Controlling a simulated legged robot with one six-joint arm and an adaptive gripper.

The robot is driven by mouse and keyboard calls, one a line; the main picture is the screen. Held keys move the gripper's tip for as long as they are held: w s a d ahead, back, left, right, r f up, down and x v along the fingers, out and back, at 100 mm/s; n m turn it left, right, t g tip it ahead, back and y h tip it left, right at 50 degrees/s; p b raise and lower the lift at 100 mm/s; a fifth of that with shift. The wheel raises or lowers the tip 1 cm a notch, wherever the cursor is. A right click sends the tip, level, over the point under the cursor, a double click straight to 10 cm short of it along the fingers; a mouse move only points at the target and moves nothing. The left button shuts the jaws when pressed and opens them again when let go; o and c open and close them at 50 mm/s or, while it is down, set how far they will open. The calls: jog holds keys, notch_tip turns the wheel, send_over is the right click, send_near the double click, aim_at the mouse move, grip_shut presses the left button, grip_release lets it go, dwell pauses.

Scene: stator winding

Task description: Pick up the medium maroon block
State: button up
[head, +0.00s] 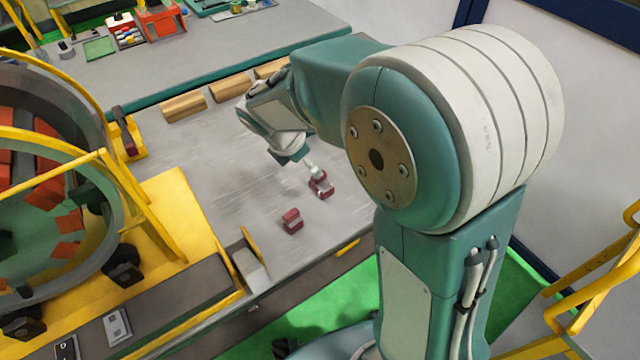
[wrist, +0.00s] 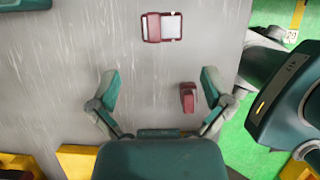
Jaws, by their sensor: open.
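Two maroon things lie on the grey table. The plain, small maroon block (head: 291,221) is nearer the table's front edge. In the wrist view this block (wrist: 188,97) lies between my fingers, close to the right finger. The other maroon piece (head: 320,184) has a pale middle; in the wrist view it (wrist: 151,28) lies beyond my fingertips. I cannot tell for certain which one is called medium. My gripper (wrist: 160,84) is open and empty above the table, its fingers spread wide. In the head view my arm partly hides it.
The yellow-framed stator machine (head: 178,205) stands at the left. Several wooden blocks (head: 184,106) line the table's back edge. A second bench (head: 230,50) behind holds a red bin (head: 162,22). Green floor (head: 340,300) lies past the front edge. The table's middle is mostly clear.

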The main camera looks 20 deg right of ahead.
aim_at(323, 181)
jog(key=x, duration=0.5)
jog(key=shift+d+f, duration=0.25)
jog(key=shift+d, duration=0.2)
jog(key=x, duration=0.5)
jog(key=shift+a, duration=0.1)
jog(key=c, duration=1.1)
